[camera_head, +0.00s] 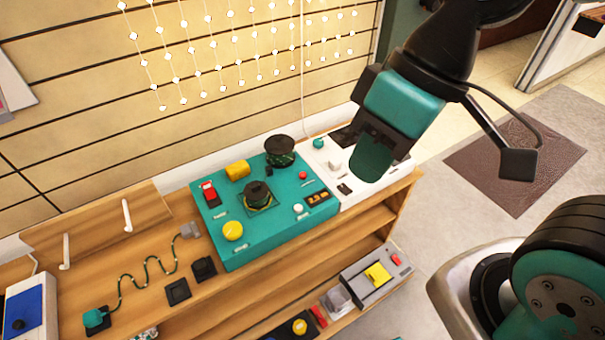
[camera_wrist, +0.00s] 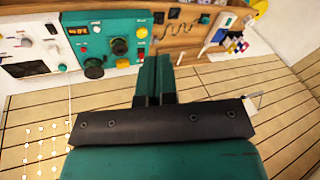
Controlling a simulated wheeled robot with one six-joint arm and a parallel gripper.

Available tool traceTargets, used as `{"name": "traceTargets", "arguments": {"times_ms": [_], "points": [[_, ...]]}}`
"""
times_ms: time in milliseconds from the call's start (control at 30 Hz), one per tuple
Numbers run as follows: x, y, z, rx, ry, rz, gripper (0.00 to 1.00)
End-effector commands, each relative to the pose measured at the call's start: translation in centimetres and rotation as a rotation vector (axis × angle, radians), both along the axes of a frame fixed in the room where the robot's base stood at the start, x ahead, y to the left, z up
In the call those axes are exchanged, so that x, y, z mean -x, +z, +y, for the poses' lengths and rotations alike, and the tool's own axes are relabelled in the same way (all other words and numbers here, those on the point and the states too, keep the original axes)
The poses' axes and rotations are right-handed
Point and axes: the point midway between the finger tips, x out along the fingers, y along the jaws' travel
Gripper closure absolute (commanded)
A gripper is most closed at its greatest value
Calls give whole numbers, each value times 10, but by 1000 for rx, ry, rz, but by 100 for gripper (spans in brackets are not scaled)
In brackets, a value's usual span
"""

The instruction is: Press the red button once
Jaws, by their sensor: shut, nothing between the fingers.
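A teal control panel (camera_head: 225,255) sits on the wooden bench. A small round red button (camera_head: 303,175) is near its right back edge; a small red spot, likely this button, shows in the wrist view (camera_wrist: 84,50). A red switch (camera_head: 209,193) is at the panel's back left. My gripper (camera_head: 370,160) is shut and empty, in the air to the right of the teal panel, in front of the white panel in the head view. Its teal fingers also show in the wrist view (camera_wrist: 156,62). It appears apart from both panels.
The teal panel also carries a yellow button (camera_head: 232,231), a black knob (camera_head: 257,192) and a dark round knob (camera_head: 280,150). The white panel (camera_head: 330,155) adjoins it. A grey device (camera_head: 370,283) with a red part stands on the lower shelf. Bead strings hang along the wall.

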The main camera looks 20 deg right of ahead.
Motion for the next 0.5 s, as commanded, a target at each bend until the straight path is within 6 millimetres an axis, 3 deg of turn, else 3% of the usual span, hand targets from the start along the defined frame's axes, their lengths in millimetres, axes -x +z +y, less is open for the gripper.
{"name": "traceTargets", "arguments": {"times_ms": [333,500], "points": [[-1,0,0,-1,-6,1,100],[-27,-4,6,-22,-121,21,100]]}}
